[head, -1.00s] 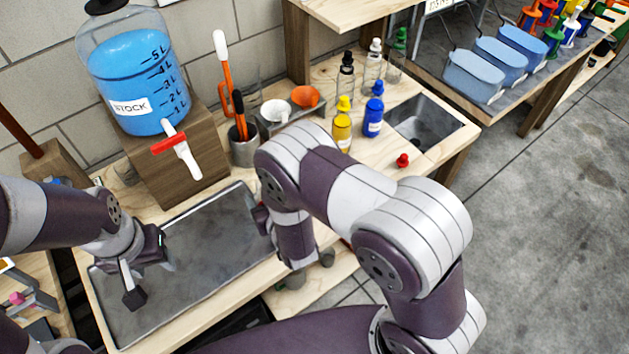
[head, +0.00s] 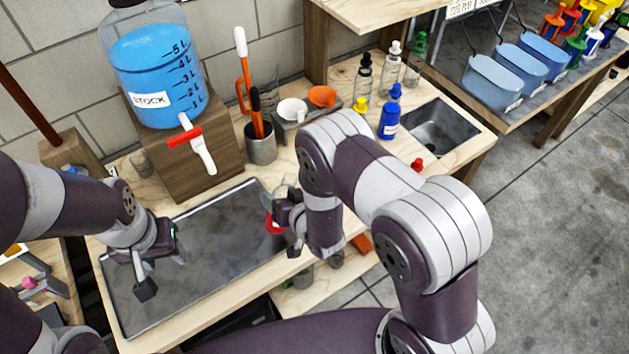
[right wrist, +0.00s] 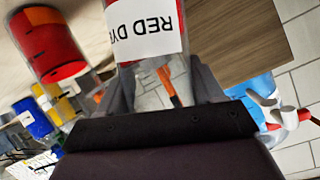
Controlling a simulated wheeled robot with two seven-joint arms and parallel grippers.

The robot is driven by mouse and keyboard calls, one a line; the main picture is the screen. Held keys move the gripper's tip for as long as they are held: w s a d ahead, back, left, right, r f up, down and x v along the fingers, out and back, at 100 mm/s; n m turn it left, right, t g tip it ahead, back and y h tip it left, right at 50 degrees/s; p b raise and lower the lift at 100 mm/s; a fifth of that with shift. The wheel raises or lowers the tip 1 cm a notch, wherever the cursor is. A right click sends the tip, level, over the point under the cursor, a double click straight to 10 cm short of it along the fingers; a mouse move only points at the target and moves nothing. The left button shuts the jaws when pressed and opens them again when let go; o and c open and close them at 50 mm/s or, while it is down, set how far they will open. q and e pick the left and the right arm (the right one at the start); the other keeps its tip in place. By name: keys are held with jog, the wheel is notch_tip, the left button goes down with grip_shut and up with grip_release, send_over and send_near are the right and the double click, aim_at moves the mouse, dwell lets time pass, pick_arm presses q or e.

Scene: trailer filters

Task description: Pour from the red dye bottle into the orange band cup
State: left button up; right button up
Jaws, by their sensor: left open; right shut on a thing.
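My right gripper (head: 290,213) is shut on the red dye bottle (head: 275,224), held above the right end of the grey tray. In the right wrist view the bottle (right wrist: 148,28) fills the top middle, its RED DYE label upside down in the picture. No pouring stream shows. A clear vessel with red and an orange band, apparently the orange band cup (right wrist: 50,45), is at the upper left there, apart from the bottle. In the head view an orange-red piece (head: 361,243) shows beside my right arm, mostly hidden. My left gripper (head: 160,272) is open and empty over the tray's left part.
The grey tray (head: 205,255) is bare. Behind it are the blue stock tank (head: 155,75) on a wooden block and a grey tool holder (head: 260,148). Blue (head: 390,115) and yellow (head: 360,105) bottles stand at the back. A red cap (head: 416,164) lies near the sink (head: 440,130).

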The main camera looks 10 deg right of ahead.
aim_at(283, 187)
jog(key=shift+w+d+r+p, duration=0.1)
jog(key=shift+r+p, duration=0.65)
jog(key=shift+r, duration=0.1)
jog(key=shift+r+m+y+p, duration=0.3)
jog(key=shift+r+m+p, duration=0.2)
jog(key=shift+r+p, duration=0.25)
jog(key=shift+d+r+m, duration=0.15)
jog(key=shift+d+m, duration=0.1)
jog(key=shift+m, duration=0.05)
jog(key=shift+w+d+r+m+g+y+p, duration=0.2)
jog(key=shift+r+m+g+y+p, duration=0.15)
jog(key=shift+y+p, duration=0.15)
jog(key=shift+f, duration=0.3)
jog(key=shift+s+a+f+m+y+b, duration=0.2)
jog(key=shift+m+y+b, duration=0.1)
jog(key=shift+m+b, duration=0.15)
notch_tip(283, 187, down, 2)
jog(key=shift+m+y+b, duration=0.3)
jog(key=shift+b, duration=0.65)
jog(key=shift+w+a+r, duration=0.1)
jog(key=shift+s, duration=0.2)
jog(key=shift+w+f, duration=0.15)
jog(key=shift+f, duration=0.3)
jog(key=shift+a+b, duration=0.1)
jog(key=shift+b, duration=0.2)
